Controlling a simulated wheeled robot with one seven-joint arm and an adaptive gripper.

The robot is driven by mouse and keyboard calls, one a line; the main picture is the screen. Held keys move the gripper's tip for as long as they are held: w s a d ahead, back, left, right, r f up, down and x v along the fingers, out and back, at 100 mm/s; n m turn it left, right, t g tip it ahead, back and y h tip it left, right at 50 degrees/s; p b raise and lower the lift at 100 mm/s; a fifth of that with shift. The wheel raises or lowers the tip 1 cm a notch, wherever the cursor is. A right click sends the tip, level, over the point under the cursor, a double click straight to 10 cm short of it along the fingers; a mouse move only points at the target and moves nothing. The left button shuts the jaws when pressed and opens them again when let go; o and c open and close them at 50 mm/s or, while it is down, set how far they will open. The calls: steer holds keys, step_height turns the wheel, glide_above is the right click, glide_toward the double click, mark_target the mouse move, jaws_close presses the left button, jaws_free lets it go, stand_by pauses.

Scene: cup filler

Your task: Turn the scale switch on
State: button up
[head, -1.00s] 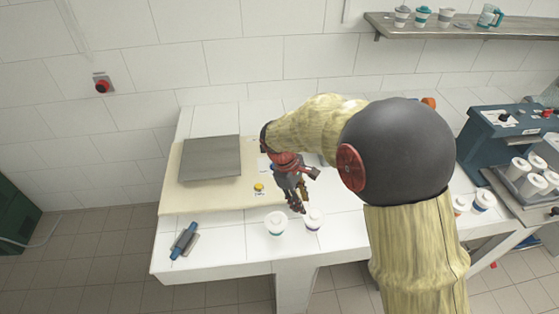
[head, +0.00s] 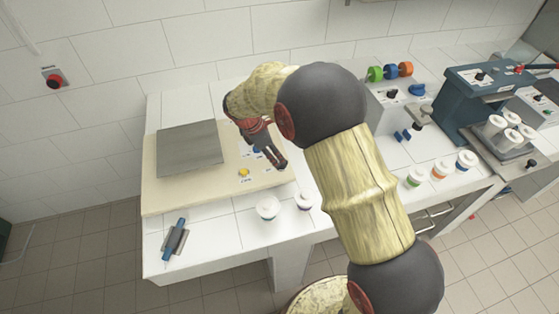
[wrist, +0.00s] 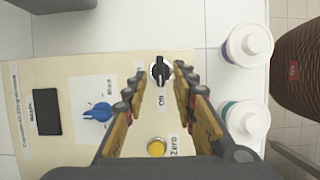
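The scale has a cream base (head: 165,199) and a grey weighing plate (head: 188,148). In the wrist view its panel shows a black switch knob (wrist: 160,70) with a small label below it. The knob's ridge runs up and down in that picture. My gripper (wrist: 166,80) is open, with one finger on each side of the knob. Contact with the knob cannot be told. In the head view my gripper (head: 277,163) points down over the scale's right front part and hides the knob. A yellow Zero button (wrist: 156,147) also shows in the head view (head: 244,172).
A blue knob (wrist: 97,112) and a dark display (wrist: 46,112) are on the panel. Two white cups (head: 267,207) (head: 304,199) stand in front of the scale. A blue-handled tool (head: 175,240) lies at the front left. More cups and a machine (head: 490,90) are right.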

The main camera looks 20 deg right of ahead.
steer(key=shift+x, duration=1.7)
steer(key=shift+c, duration=0.6)
jaws_close()
